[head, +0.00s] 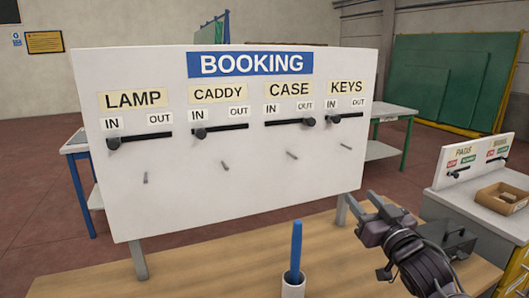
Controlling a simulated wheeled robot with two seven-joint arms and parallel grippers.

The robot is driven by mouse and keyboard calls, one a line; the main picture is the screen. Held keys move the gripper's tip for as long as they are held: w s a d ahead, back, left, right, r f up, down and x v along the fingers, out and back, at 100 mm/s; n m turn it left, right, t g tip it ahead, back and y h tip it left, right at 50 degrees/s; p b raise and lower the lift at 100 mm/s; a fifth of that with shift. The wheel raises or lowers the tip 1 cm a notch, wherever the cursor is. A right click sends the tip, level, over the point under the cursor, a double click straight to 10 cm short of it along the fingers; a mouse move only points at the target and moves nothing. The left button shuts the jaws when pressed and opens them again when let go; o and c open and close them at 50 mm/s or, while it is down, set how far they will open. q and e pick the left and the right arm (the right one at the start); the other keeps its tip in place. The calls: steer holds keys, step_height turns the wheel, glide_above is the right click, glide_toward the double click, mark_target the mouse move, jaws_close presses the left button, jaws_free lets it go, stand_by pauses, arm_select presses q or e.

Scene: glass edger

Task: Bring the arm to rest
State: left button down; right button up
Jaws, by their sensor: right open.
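My right gripper (370,214) is at the lower right, in front of the wooden table, with its jaws open and nothing between them. It is apart from the white BOOKING board (240,205), to the right of the board's lower right corner. My left gripper is out of view. The board has four sliders: the LAMP knob (114,143), CADDY knob (200,133) and KEYS knob (335,118) sit at the IN end. The CASE knob (310,122) sits at the OUT end. The pegs below the sliders are bare.
A white cup (293,288) holding an upright blue stick (296,247) stands on the wooden table (215,270). At right, a grey bench (470,208) carries a small sign board (477,158) and a cardboard box (500,198). A dark metal box (458,243) lies beside my right gripper.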

steer(key=s+a+f+m+g+h, duration=0.1)
steer(key=s+f+g+h, duration=0.15)
steer(key=s+f, duration=0.45)
steer(key=s+f+g+h, duration=0.2)
steer(key=s+f+g, duration=0.15)
steer(key=f, duration=0.75)
steer(key=s+a+f+g, duration=0.1)
steer(key=s+f+g, duration=0.45)
steer(key=s, duration=0.45)
steer(key=s+a+f+g, duration=0.1)
steer(key=s+f+g, duration=0.3)
steer(key=s+f, duration=0.5)
steer(key=s+f+g, duration=0.1)
steer(key=s+f, duration=0.1)
steer(key=f, duration=1.2)
steer(key=s+f+g, duration=0.1)
steer(key=s+f, duration=0.2)
steer(key=f, duration=1.2)
steer(key=s+d+f, duration=0.2)
steer(key=s+f, duration=0.6)
steer(key=s, duration=0.1)
steer(key=s+d+f, duration=0.2)
steer(key=s+f, duration=0.6)
steer(key=s, duration=0.1)
steer(key=shift+s+n+g+h, duration=0.25)
steer(key=shift+n+g+h, duration=0.05)
steer(key=shift+g+h, duration=0.05)
steer(key=shift+f, duration=0.1)
